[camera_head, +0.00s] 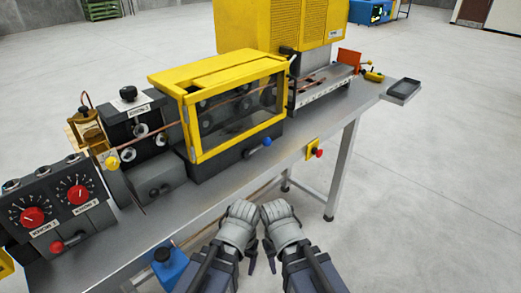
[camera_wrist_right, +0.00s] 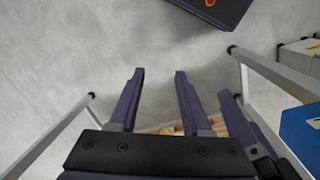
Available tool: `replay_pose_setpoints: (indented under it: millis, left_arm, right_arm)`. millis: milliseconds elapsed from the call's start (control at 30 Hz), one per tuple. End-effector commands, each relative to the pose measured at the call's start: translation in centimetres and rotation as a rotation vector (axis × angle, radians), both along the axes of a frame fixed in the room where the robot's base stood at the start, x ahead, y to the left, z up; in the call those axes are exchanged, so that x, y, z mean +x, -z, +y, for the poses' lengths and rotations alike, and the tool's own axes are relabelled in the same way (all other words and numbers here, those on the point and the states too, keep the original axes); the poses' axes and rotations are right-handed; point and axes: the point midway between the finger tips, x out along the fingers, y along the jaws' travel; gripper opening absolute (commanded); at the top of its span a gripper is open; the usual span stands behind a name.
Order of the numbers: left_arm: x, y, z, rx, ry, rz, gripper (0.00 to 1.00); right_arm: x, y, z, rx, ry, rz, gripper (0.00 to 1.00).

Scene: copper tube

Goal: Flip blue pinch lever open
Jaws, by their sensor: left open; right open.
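The blue pinch lever shows as a blue ball knob (camera_head: 267,142) on a short dark arm. It is at the front of the dark base under the yellow-framed guard box (camera_head: 220,108) in the head view. My left gripper (camera_head: 250,264) and my right gripper (camera_head: 271,262) hang side by side in front of the bench, below and apart from the knob. The right wrist view shows the right gripper (camera_wrist_right: 160,73) with its two dark fingers spread and nothing between them. The left gripper is open, its fingers partly hidden by its wrist.
The grey bench (camera_head: 345,115) carries a control box with red knobs (camera_head: 78,194) at left, a yellow machine (camera_head: 290,30) behind and a red button (camera_head: 319,153) on its front edge. A blue container (camera_head: 170,268) is left of my arms. The floor at right is clear.

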Motion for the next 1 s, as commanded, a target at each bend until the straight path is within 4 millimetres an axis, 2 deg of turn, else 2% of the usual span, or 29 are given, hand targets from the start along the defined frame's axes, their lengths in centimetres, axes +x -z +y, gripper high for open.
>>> replay_pose_setpoints:
  millis: [33, 167, 267, 400, 567, 667, 800, 1000]
  left_arm:
    - [0.0, -0.1, 0.0, 0.000, 0.000, 0.000, 0.76]
    - [0.0, -0.5, 0.0, 0.000, 0.000, 0.000, 0.76]
    - [0.0, -1.2, 0.0, 0.000, 0.000, 0.000, 0.76]
    - [0.0, -2.4, 0.0, 0.000, 0.000, 0.000, 0.76]
    - [0.0, -3.7, 0.0, 0.000, 0.000, 0.000, 0.76]
    - [0.0, -4.5, 0.0, 0.000, 0.000, 0.000, 0.76]
    - [0.0, -5.5, 0.0, 0.000, 0.000, 0.000, 0.76]
    - [0.0, -6.4, 0.0, 0.000, 0.000, 0.000, 0.76]
  right_arm:
    - [0.1, 0.0, 0.0, 0.003, 0.007, -0.002, 0.41]
    - [1.4, -0.4, 0.6, 0.054, 0.100, -0.025, 0.26]
    - [3.7, -1.1, 1.6, 0.151, 0.277, -0.061, 0.15]
    - [8.3, -3.0, 3.0, 0.349, 0.636, -0.103, 0.00]
    - [14.1, -6.1, 3.5, 0.597, 1.083, -0.094, 0.00]
    - [17.9, -8.6, 3.0, 0.755, 1.364, -0.054, 0.00]
    - [22.7, -12.1, 1.3, 0.970, 1.726, 0.045, 0.00]
    - [27.5, -16.2, -1.7, 1.208, 2.098, 0.224, 0.00]
